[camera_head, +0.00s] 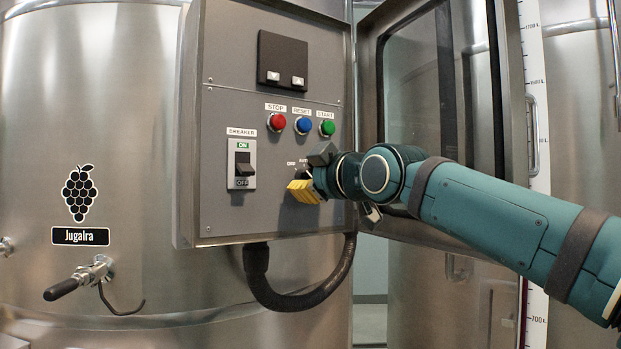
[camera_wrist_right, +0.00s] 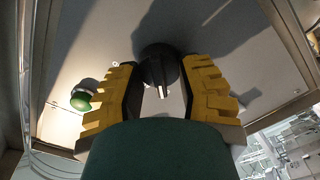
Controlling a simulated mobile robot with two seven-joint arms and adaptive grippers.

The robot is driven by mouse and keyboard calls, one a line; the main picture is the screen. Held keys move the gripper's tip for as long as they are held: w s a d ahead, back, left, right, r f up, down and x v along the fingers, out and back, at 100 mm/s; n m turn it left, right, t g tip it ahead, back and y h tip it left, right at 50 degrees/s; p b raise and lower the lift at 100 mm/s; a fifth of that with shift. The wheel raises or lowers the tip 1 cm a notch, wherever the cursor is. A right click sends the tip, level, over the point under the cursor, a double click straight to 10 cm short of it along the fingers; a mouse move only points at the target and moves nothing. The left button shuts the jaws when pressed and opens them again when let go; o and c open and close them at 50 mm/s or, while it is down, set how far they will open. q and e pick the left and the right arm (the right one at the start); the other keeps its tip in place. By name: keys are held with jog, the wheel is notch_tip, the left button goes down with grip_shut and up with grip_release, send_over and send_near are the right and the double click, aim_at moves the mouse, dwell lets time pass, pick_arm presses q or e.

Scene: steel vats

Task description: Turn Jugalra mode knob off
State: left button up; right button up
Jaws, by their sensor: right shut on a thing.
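The Jugalra mode knob is a round black knob (camera_wrist_right: 158,65) on the grey control panel, with a pale mark on its near side in the right wrist view. In the head view my right gripper (camera_head: 311,173) is at the panel and hides most of the knob, near the OFF and AUTO labels. In the right wrist view the yellow-padded fingers of my right gripper (camera_wrist_right: 160,75) stand on both sides of the knob, shut on it. The pointer's exact setting is unclear. My left gripper is not in view.
Stop (camera_head: 277,122), reset (camera_head: 304,125) and start (camera_head: 327,128) buttons sit just above the gripper. A breaker switch (camera_head: 242,168) is to its left. The open cabinet door (camera_head: 513,75) stands right of the panel, behind my arm. A black cable (camera_head: 300,300) hangs below.

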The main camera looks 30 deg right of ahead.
jog(key=shift+r, duration=0.15)
jog(key=o, duration=1.2)
jog(key=s, duration=1.2)
